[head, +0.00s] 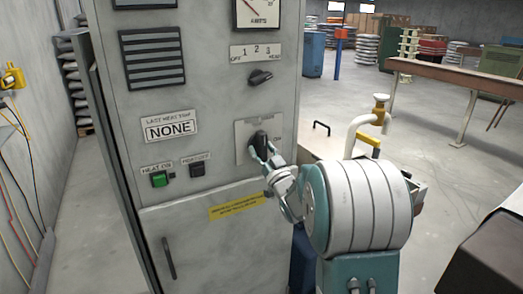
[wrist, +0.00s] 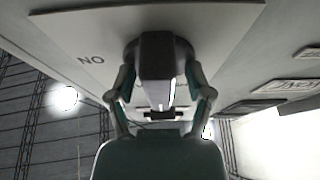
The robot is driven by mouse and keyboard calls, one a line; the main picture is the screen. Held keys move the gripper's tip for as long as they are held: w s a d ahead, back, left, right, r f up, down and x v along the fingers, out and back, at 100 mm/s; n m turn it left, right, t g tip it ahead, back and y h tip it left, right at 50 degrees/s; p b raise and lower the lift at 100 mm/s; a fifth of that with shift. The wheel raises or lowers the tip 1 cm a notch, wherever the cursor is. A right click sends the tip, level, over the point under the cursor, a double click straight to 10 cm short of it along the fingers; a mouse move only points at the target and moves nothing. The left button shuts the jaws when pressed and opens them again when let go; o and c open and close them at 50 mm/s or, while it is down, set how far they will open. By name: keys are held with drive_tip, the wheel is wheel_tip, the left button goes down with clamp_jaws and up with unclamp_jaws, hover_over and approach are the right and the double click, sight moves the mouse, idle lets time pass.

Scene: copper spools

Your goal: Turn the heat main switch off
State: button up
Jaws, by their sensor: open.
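The main switch is a black rotary handle (head: 254,139) on a pale square plate (head: 243,130) on the grey cabinet front. The word ON shows on the plate to its right; other lettering there is hidden or too small to read. My gripper (head: 267,153) is at the handle. In the wrist view my gripper (wrist: 158,88) is open, with one finger on each side of the handle (wrist: 157,55). I cannot tell if the fingers touch it. A green HEAT ON button (head: 159,179) and a dark HEAT OFF button (head: 196,170) sit lower left.
Above the plate is a black selector knob (head: 260,77) marked OFF, 1, 2, 3 and HEAD or similar. A yellow label (head: 237,205) and a lower door handle (head: 168,258) are below. A steel-beam table (head: 455,78) stands at right, with open floor before it.

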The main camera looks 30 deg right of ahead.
drive_tip(key=v, duration=1.2)
drive_tip(key=shift+f, duration=0.1)
drive_tip(key=s+a+f+g, duration=0.1)
drive_tip(key=s+a+g, duration=0.7)
drive_tip(key=s, duration=0.4)
drive_tip(key=s+a+f+g, duration=0.1)
drive_tip(key=s+a+g, duration=0.7)
drive_tip(key=s, duration=0.4)
drive_tip(key=shift+a+f+m+g+h, duration=0.3)
drive_tip(key=shift+a+f+g+h, duration=0.1)
drive_tip(key=shift+a, duration=0.35)
